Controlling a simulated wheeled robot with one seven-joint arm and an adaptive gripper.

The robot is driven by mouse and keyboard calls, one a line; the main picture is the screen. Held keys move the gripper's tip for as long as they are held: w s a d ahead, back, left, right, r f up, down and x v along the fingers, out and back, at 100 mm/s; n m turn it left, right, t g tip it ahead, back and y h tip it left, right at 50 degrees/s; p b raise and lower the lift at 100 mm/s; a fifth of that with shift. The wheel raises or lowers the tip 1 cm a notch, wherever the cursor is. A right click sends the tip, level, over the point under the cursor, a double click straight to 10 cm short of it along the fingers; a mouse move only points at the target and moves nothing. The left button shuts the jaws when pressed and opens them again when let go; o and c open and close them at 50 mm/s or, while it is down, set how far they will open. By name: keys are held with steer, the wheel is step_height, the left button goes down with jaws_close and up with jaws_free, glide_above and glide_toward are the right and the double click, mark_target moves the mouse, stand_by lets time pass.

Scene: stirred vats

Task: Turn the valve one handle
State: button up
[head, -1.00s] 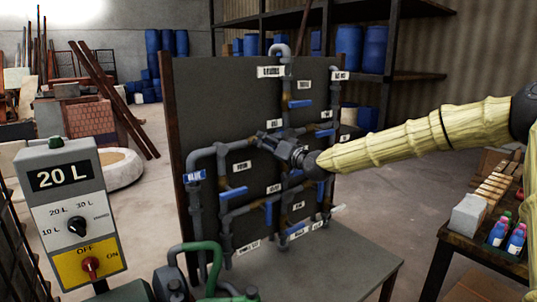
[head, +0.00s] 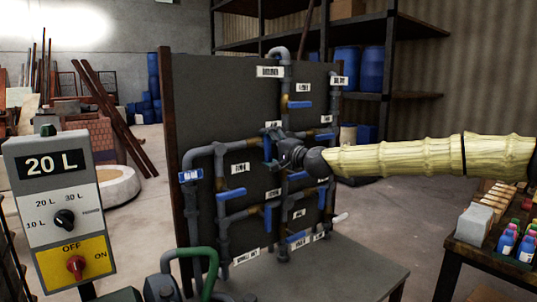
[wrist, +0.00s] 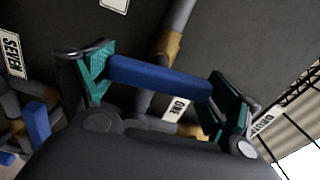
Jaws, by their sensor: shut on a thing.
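The valve one handle is a blue bar (wrist: 160,78) in the wrist view, with a white label reading ONE (wrist: 178,108) just below it. My gripper (wrist: 162,88) has its teal fingertips at the bar's two ends and is shut on it. In the head view my gripper (head: 284,152) is at the upper middle of the pipe panel. A blue bar (head: 267,147) shows upright at its left side there. The valve body is mostly hidden behind my gripper.
Other blue handles sit close by on the grey pipes, one above (head: 300,104) and one lower left (head: 232,194). A control box (head: 58,205) reading 20 L stands at left. A side table (head: 470,240) with bottles is at right.

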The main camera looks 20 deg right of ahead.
steer(key=shift+d+m+b, duration=0.1)
steer(key=shift+m+b, duration=0.25)
steer(key=shift+m, duration=0.25)
steer(key=o, duration=0.8)
steer(key=shift+v, duration=6)
